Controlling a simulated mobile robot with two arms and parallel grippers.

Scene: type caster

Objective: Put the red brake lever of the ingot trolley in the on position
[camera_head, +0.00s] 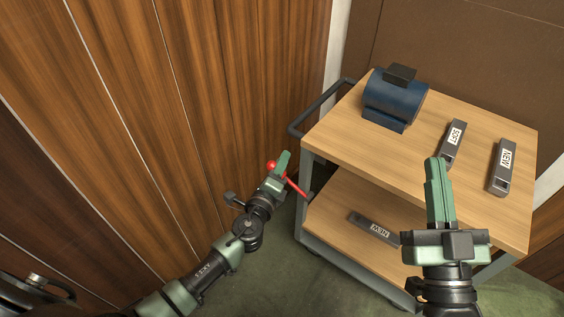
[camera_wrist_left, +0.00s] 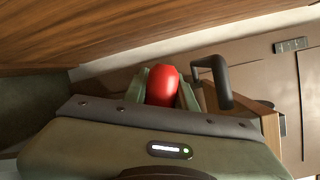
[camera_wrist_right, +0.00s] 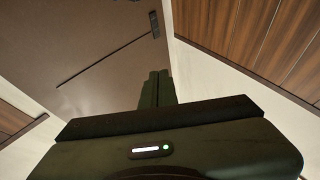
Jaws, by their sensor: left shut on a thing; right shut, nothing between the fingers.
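The trolley (camera_head: 400,165) has two wooden shelves and a grey frame. Its red brake lever (camera_head: 294,186) slants beside the left legs, with a red ball knob (camera_head: 271,165) at its upper left end. My left gripper (camera_head: 282,163) is at the lever's upper end, shut on the red knob. In the left wrist view the red knob (camera_wrist_left: 162,86) sits between the two green fingers (camera_wrist_left: 160,88). My right gripper (camera_head: 435,170) is shut and empty, above the trolley's front right part. In the right wrist view its fingers (camera_wrist_right: 155,88) are together.
A blue motor-like block (camera_head: 394,98) and two labelled grey ingots (camera_head: 453,142) (camera_head: 502,167) lie on the top shelf. Another ingot (camera_head: 374,228) lies on the lower shelf. The push handle (camera_head: 318,107) juts out left. A wood-panelled wall (camera_head: 150,110) stands close on the left.

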